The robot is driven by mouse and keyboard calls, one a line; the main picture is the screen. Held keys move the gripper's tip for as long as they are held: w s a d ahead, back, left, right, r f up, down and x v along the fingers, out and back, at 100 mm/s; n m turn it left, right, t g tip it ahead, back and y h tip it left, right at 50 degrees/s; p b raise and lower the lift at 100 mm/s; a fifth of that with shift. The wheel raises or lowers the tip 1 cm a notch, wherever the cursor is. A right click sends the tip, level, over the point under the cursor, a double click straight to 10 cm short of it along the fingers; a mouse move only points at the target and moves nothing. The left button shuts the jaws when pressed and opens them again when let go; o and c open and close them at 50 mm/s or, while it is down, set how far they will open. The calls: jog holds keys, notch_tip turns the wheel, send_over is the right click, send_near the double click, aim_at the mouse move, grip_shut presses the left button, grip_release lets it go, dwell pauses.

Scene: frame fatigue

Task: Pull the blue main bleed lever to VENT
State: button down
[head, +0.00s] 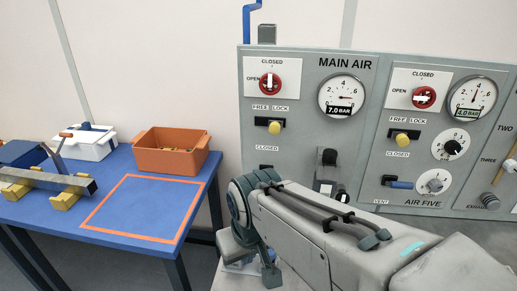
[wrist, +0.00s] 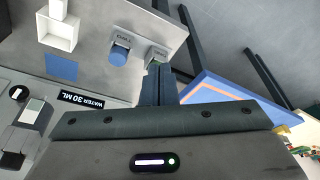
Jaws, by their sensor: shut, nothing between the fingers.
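I cannot tell whether this is the main bleed lever. In the head view, the MAIN AIR panel (head: 309,90) shows a CLOSED label at its lower left. The space below that label is mostly hidden behind my arm, and I cannot make out the main bleed lever there.
A blue table (head: 115,215) stands left of the panel with an orange bin (head: 171,156), a white bin (head: 93,146) and a metal bar (head: 48,179). The wrist view shows a WATER 30 ML display (wrist: 80,100) and a white open box (wrist: 58,29) near the gripper.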

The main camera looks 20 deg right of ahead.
jog(key=shift+s+a, duration=0.1)
jog(key=shift+a, duration=0.05)
jog(key=shift+r, duration=0.1)
jog(key=w+d+r+m+h+p, duration=0.1)
jog(key=w+d+r+m+p, duration=0.2)
jog(key=w, duration=0.9)
jog(key=w+d+r+m+h+p, duration=0.1)
jog(key=w+d+r+m+p, duration=0.2)
jog(key=w+d+r+p, duration=0.3)
jog(key=w+d+r, duration=0.4)
jog(key=w+d, duration=0.3)
jog(key=shift+w+d+r+m+p, duration=0.2)
jog(key=shift+w+m+p, duration=0.1)
jog(key=shift+m, duration=0.1)
